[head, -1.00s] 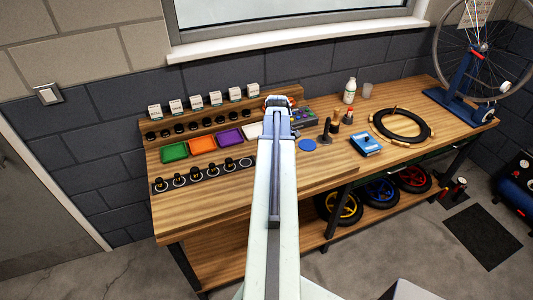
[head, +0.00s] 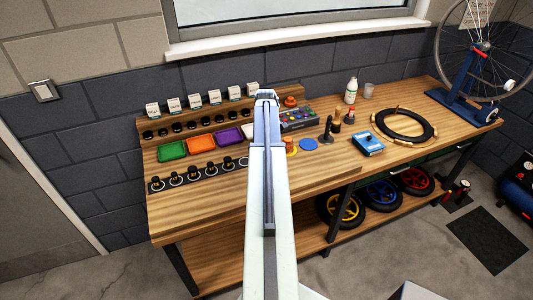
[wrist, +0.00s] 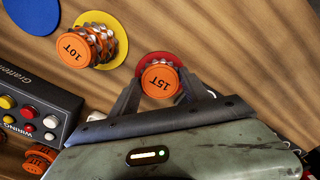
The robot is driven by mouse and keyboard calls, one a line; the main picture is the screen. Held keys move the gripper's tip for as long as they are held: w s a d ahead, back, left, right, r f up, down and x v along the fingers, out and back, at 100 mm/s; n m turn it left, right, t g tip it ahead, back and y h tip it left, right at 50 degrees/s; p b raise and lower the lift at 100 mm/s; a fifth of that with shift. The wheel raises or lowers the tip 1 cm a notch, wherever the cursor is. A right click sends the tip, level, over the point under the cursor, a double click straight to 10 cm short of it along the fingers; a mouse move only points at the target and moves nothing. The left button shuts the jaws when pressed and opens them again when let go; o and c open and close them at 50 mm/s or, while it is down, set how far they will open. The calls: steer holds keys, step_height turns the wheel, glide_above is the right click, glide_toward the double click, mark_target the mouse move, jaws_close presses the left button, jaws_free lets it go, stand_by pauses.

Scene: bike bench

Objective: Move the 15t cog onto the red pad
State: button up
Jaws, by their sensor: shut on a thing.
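The 15t cog (wrist: 161,82), with an orange top marked 15T, is between the two fingers of my gripper (wrist: 160,95) in the wrist view. My gripper is shut on it. The red pad (wrist: 158,56) shows as a rim behind the cog, which covers most of it. I cannot tell whether the cog touches the pad or is held just above it. In the head view my arm hides the cog and the red pad, and the jaws cannot be made out.
A 10T cog (wrist: 78,47) sits on a yellow pad (wrist: 117,32), beside a blue pad (wrist: 32,15). A button box (wrist: 35,95) and another orange-topped cog (wrist: 40,160) are at left. Coloured trays (head: 172,151) and several dark cogs (head: 198,170) stand left of my arm.

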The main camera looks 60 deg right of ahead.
steer(key=shift+f, duration=0.15)
steer(key=o, duration=1.4)
step_height(320, 180, up, 12)
steer(key=p, duration=1.2)
steer(key=shift+r, duration=0.25)
